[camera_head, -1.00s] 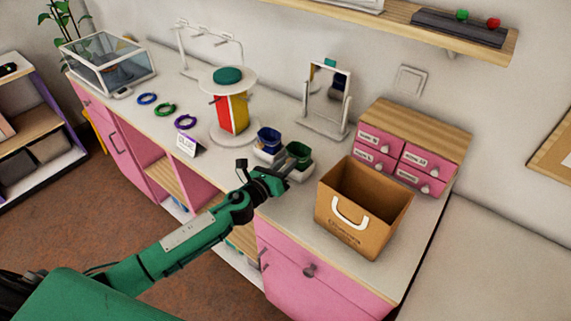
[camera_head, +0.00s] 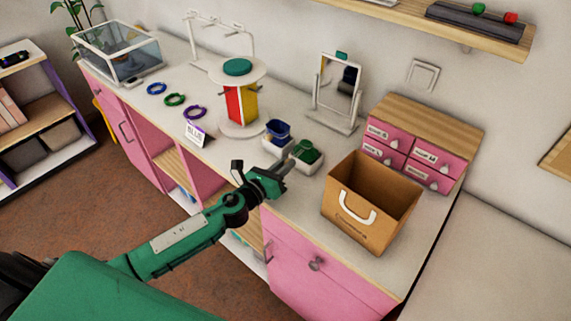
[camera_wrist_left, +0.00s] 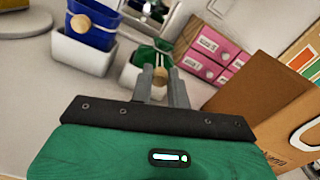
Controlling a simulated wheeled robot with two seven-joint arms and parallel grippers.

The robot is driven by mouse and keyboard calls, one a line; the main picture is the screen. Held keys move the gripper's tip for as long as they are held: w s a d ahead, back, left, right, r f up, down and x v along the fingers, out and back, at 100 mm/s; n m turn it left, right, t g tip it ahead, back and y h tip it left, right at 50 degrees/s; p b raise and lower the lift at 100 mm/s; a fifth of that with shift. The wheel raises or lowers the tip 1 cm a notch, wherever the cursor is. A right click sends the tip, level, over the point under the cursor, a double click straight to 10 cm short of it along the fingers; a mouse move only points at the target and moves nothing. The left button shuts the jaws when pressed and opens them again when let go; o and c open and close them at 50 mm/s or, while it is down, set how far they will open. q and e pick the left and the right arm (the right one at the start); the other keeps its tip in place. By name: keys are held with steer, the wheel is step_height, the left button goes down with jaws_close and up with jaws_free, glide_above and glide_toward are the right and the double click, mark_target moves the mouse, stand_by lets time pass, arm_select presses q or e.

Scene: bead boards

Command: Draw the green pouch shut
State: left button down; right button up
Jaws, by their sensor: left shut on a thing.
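The green pouch (camera_head: 307,154) stands in a small white holder on the counter, left of the cardboard box. Its top looks drawn in, with little dark opening showing. My left gripper (camera_head: 288,165) is at its near left side. In the left wrist view, the gripper (camera_wrist_left: 161,80) is shut on a round wooden bead (camera_wrist_left: 160,61), in front of the green pouch (camera_wrist_left: 148,53). The fingers hide part of the pouch and its white holder (camera_wrist_left: 128,76). Any cord between bead and pouch is too small to tell. My right gripper is not in view.
A blue pouch (camera_head: 278,130) with its own wooden bead stands in a white holder just left. An open cardboard box (camera_head: 361,224) stands close on the right. A mirror (camera_head: 338,85) and pink drawers (camera_head: 425,158) are behind. Coloured rings lie farther left.

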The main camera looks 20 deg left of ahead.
arm_select(q)
steer(key=c, duration=1.3)
jaws_free()
steer(key=shift+s+a+f, duration=0.15)
steer(key=shift+s+a, duration=0.05)
steer(key=shift+s, duration=0.35)
steer(key=b+v, duration=0.4)
steer(key=v, duration=0.8)
steer(key=shift+s+b, duration=0.3)
steer(key=shift+b, duration=0.05)
steer(key=shift+a, duration=0.15)
